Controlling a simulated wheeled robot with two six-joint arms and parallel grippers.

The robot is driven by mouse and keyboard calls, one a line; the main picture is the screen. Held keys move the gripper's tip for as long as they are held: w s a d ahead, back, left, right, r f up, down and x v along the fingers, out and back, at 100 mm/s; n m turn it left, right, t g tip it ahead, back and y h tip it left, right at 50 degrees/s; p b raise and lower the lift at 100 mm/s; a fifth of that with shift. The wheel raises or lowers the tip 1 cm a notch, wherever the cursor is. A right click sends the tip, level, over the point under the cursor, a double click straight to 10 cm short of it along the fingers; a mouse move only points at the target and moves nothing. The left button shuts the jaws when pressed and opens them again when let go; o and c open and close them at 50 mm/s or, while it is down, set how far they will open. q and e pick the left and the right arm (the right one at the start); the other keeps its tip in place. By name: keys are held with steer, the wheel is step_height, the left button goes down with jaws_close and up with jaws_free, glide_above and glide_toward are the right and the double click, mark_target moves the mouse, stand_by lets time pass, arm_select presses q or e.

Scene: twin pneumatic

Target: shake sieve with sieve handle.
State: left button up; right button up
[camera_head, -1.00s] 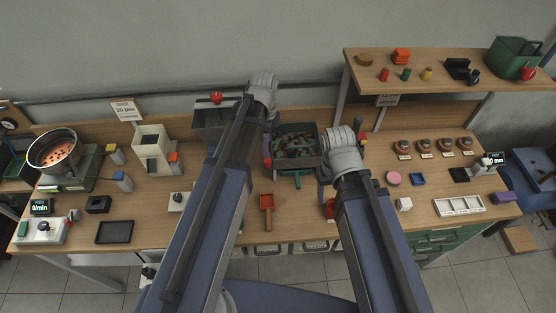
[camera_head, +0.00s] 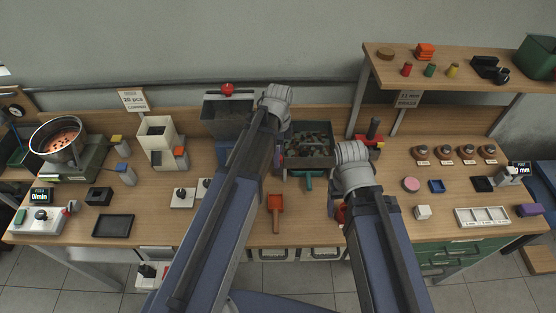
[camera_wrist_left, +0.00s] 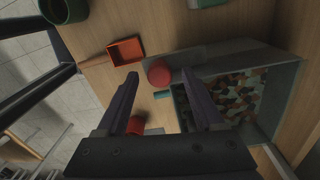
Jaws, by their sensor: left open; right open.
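The sieve appears to be the dark box of mixed dark pieces (camera_head: 286,151) at the middle back of the bench. It also shows in the left wrist view (camera_wrist_left: 277,124). A short teal handle (camera_head: 309,183) sticks out at its front; a teal end shows in the left wrist view (camera_wrist_left: 162,94). My left gripper (camera_wrist_left: 160,74) is open, with a round red knob (camera_wrist_left: 158,72) seen between its fingertips; I cannot tell whether they touch it.
An orange scoop (camera_head: 275,203) lies in front of the sieve. A grey bin (camera_head: 222,120) stands at left, and a red fixture with a black post (camera_head: 372,136) at right. A red object (camera_head: 341,213) is partly behind my right arm.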

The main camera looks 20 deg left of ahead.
arm_select(q)
steer(key=shift+f, duration=0.25)
jaws_close()
stand_by(0.4)
stand_by(0.9)
